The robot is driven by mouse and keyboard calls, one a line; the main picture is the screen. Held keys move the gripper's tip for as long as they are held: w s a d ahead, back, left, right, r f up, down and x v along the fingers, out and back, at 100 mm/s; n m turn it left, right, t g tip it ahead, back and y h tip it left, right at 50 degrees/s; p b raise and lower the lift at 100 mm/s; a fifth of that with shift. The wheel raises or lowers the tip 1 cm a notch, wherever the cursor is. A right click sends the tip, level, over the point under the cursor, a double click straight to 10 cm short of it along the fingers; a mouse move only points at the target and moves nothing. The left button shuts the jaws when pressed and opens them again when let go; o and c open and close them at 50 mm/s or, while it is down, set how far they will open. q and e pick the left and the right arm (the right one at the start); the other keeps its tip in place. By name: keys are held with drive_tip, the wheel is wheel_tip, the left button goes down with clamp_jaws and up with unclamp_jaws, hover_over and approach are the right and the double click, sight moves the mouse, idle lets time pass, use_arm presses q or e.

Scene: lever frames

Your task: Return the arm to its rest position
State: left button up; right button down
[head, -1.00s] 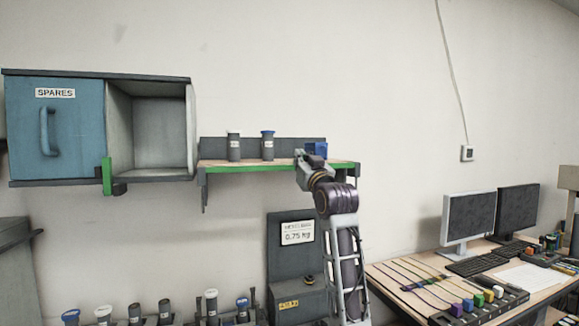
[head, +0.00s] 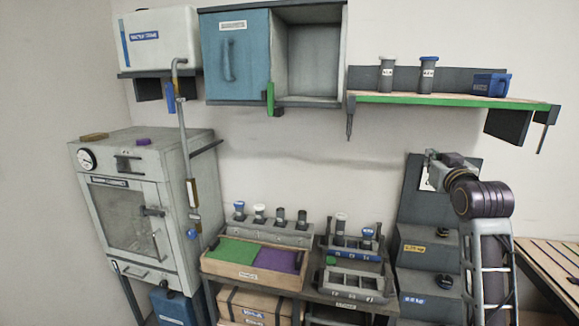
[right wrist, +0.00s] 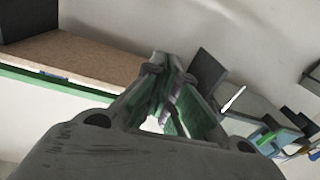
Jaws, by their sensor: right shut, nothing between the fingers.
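My right arm rises from the lower right in the head view. Its gripper (head: 430,158) is below the wall shelf, in front of a dark upright panel with a white label that it partly covers. In the right wrist view the gripper's fingers (right wrist: 170,72) come together at their tips with nothing held between them. My left gripper is not in view.
The green-edged shelf (head: 440,98) above the gripper holds two grey canisters and a blue box (head: 491,85). A blue-doored cabinet (head: 235,55) hangs to its left. Below are an oven (head: 130,215), a green-and-purple tray (head: 240,275) and weight blocks (head: 425,250).

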drive_tip(key=s+a+f+n+g+y, duration=0.1)
drive_tip(key=s+a+f+g, duration=0.15)
drive_tip(key=f, duration=0.75)
drive_tip(key=s+a+f+g, duration=0.2)
drive_tip(key=s+a+f, duration=0.15)
drive_tip(key=f, duration=0.65)
drive_tip(key=s+a+f+n+g+y, duration=0.1)
drive_tip(key=s+a+f+g, duration=0.25)
drive_tip(key=f, duration=0.65)
drive_tip(key=s+a+f+g+y, duration=0.1)
drive_tip(key=s+a+f+g, duration=0.2)
drive_tip(key=s+f, duration=0.8)
drive_tip(key=s+a+f+g, duration=0.4)
drive_tip(key=s+f, duration=0.4)
drive_tip(key=s, duration=0.7)
wheel_tip(320, 180, down, 33)
drive_tip(key=s+n, duration=0.1)
drive_tip(key=s, duration=0.1)
drive_tip(key=s+d+f+g, duration=0.1)
drive_tip(key=s+d+f, duration=0.1)
drive_tip(key=s+f, duration=0.7)
drive_tip(key=s+d+f+g, duration=0.1)
drive_tip(key=s+d+f, duration=0.1)
drive_tip(key=s+f, duration=0.8)
drive_tip(key=s, duration=0.3)
drive_tip(key=shift+s+d, duration=0.2)
drive_tip(key=shift+d, duration=0.05)
drive_tip(key=shift+f, duration=0.1)
